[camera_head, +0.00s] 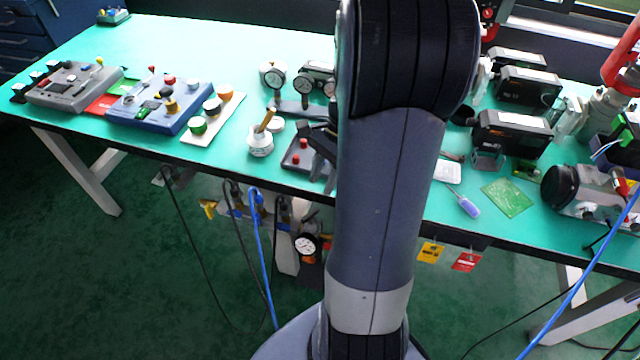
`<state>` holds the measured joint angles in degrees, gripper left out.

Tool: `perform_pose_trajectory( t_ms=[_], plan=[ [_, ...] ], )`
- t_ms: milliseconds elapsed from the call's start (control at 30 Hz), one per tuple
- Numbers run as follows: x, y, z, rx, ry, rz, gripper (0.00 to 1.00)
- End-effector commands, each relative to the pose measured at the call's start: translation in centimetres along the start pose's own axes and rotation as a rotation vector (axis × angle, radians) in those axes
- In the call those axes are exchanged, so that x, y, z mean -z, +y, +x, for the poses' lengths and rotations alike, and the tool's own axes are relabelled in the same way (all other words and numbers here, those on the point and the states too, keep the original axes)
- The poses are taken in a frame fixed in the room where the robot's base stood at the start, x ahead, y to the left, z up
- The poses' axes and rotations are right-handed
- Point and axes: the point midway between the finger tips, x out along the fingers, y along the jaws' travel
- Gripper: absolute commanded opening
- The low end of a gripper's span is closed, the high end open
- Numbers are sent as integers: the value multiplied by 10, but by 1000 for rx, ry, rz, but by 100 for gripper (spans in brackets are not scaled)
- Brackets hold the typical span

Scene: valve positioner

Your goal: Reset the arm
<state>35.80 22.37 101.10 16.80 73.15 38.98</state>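My arm rises large and upright through the middle of the view and hides part of the table behind it. A dark angular piece that looks like part of my gripper (321,143) juts out at the left edge of the arm, over the table near a small red-buttoned box (300,158). Most of the gripper is hidden behind the arm. I cannot see its fingertips clearly, nor whether it holds anything.
The green-topped table (210,45) spans the view. On its left are a grey control box (68,88) and a blue control box (158,105). Black devices (512,135) and a motor-like unit (585,190) stand at right. Blue cables (265,260) hang down.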

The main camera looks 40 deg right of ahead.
Motion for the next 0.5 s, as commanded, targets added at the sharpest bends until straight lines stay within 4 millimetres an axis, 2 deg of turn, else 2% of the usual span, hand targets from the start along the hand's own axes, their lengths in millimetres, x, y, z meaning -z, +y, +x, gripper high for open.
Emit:
perform_pose_trajectory(
  t_ms=[333,500],
  plan=[
    [0,0,3,-1,-1,0,31],
    [0,0,23,-4,-4,0,31]
  ],
)
